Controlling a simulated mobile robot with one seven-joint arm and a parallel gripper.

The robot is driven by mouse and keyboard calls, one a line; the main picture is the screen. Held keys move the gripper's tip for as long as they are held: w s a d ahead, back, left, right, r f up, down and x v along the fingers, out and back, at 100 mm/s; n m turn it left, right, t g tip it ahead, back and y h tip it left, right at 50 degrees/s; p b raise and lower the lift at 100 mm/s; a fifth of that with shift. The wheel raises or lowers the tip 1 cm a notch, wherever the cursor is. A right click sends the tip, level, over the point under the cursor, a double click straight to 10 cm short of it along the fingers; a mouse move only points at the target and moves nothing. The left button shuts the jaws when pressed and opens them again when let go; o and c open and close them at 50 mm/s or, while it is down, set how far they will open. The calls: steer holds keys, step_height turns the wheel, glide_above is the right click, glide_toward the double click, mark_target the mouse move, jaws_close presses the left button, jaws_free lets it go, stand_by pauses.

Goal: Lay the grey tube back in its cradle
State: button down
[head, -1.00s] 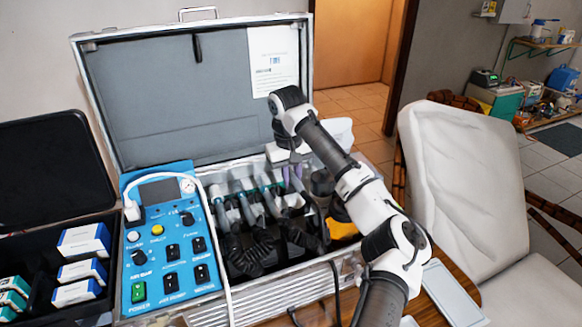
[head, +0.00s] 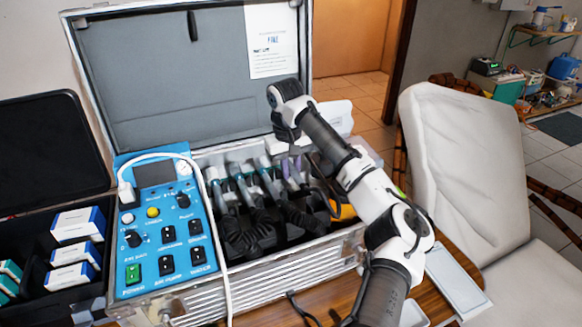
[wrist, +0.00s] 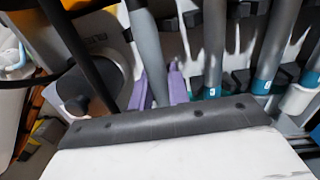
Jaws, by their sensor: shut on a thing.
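My gripper (head: 293,172) is over the right half of the open case, reaching down among its hoses. In the wrist view its two purple fingers (wrist: 159,92) show just past the hand's dark edge. They are shut on the grey tube (wrist: 147,45), which runs up the picture between them. Other tubes with teal collars (wrist: 210,92), one marked with a number, stand to the right in dark cradles (wrist: 243,80). The hand hides the tube's lower end, and I cannot tell whether the tube touches its cradle.
A blue control panel (head: 165,232) with a white cable is at the case's left. The lid (head: 180,90) stands open behind. A yellow part (head: 342,208) is right of the gripper. A black box of cartons (head: 35,245) is far left, and a white chair (head: 465,170) is right.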

steer(key=shift+f+p, duration=0.35)
steer(key=shift+f, duration=0.15)
stand_by(0.8)
steer(key=shift+f, duration=0.55)
steer(key=shift+f+p, duration=0.1)
steer(key=shift+p, duration=0.3)
steer(key=c, duration=1.3)
jaws_free()
steer(key=shift+o, duration=0.2)
steer(key=r+p, duration=0.2)
steer(key=p, duration=0.1)
steer(key=r+p, duration=0.5)
steer(key=r, duration=0.1)
steer(key=shift+s+a+p, duration=0.1)
steer(key=shift+a+p, duration=0.15)
steer(key=shift+p, duration=0.15)
